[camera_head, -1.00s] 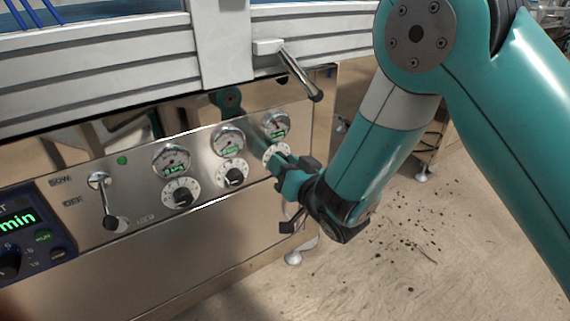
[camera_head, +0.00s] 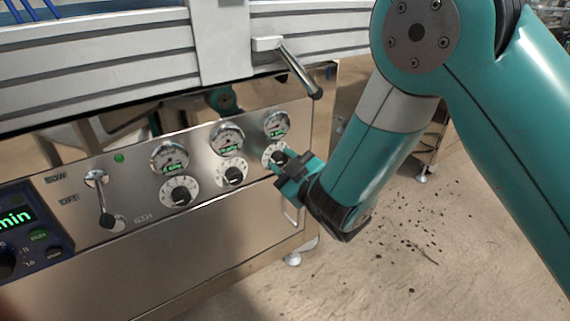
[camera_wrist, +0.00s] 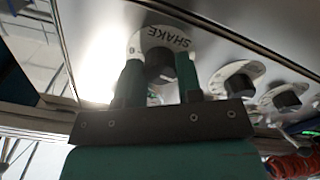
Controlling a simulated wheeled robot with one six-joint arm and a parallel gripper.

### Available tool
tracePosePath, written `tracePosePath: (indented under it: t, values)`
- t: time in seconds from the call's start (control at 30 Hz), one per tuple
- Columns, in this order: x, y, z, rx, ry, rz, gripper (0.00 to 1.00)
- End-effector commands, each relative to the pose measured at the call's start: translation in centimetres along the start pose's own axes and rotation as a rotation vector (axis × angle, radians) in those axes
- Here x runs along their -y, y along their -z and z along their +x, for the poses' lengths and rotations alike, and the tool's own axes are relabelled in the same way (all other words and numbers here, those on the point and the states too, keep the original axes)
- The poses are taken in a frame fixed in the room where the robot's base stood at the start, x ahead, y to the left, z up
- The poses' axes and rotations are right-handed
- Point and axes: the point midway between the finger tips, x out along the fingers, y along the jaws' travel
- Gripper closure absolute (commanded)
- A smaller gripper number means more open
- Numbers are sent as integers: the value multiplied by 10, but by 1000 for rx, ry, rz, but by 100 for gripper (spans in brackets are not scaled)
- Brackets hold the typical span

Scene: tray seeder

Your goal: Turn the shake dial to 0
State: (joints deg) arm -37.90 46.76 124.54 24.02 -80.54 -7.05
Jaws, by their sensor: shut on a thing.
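The shake dial has a white ring marked SHAKE (camera_wrist: 172,38) and a dark knob (camera_wrist: 158,64) in the wrist view. In the head view it is the rightmost dial (camera_head: 268,155) on the steel panel, partly hidden by my gripper. My gripper (camera_head: 282,163) is at the panel, with its two fingers on either side of the knob. In the wrist view my gripper (camera_wrist: 158,78) is shut on the knob. The number the knob points to is too small or hidden to read.
Two similar dials, the middle dial (camera_head: 232,173) and the left dial (camera_head: 180,191), sit to the left, with round gauges above. A lever (camera_head: 103,203) and a blue control box (camera_head: 35,228) are further left. A handle (camera_head: 298,74) juts out above. Floor at right is open.

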Motion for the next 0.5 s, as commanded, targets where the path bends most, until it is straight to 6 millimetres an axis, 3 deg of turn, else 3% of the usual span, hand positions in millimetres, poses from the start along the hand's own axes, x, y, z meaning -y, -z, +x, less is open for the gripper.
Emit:
tracePosePath:
  t: [0.5]
  values:
    - [0,-1,-1,4,1,-151,90]
